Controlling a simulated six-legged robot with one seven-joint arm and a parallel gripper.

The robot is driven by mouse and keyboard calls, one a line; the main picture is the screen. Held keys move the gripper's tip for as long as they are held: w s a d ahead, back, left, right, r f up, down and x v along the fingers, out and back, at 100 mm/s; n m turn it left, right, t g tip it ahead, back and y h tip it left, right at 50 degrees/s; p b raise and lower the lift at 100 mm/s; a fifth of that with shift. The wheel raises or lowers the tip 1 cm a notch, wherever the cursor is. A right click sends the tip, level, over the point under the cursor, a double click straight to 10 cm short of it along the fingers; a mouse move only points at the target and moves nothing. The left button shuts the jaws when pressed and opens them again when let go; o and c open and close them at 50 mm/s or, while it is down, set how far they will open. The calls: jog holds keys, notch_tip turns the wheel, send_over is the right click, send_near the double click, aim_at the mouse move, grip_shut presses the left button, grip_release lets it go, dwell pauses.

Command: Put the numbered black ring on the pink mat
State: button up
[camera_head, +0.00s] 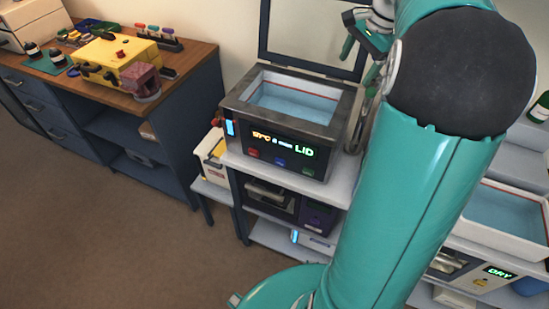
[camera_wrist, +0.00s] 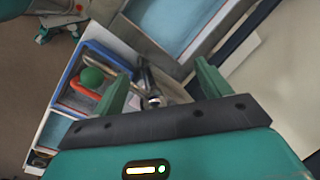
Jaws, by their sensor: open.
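I cannot make out the numbered black ring or a pink mat in either view. My gripper (camera_wrist: 162,82) is open in the wrist view, with its two green fingers apart. Nothing is seen held between them. Beyond the fingers lies a shiny metal part (camera_wrist: 152,98), partly hidden by the gripper; I cannot tell what it is. In the head view my large teal arm hides much of the right side, and the gripper is only partly visible near the top.
A heated bath (camera_head: 295,98) with an open lid stands on a shelf unit. A wooden-topped bench (camera_head: 190,52) at the left holds a yellow device (camera_head: 118,58), a dark pink block (camera_head: 141,80) and a green mat (camera_head: 42,65). A blue-rimmed tray (camera_wrist: 72,72) holds a green ball (camera_wrist: 92,76).

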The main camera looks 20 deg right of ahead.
jog(key=s+a+r+n+h, duration=0.1)
jog(key=s+a+n, duration=0.25)
jog(key=a, duration=0.55)
jog(key=s+a+r+n, duration=0.15)
jog(key=a+n, duration=0.25)
jog(key=a, duration=0.4)
jog(key=s+a+f+n+t, duration=0.3)
jog(key=s+a+f+n, duration=0.3)
jog(key=s+a+n, duration=0.3)
jog(key=s+a, duration=0.2)
jog(key=a, duration=0.2)
jog(key=shift+s+h, duration=0.3)
jog(key=shift+s, duration=0.05)
jog(key=shift+f+n, duration=0.1)
jog(key=shift+n, duration=0.15)
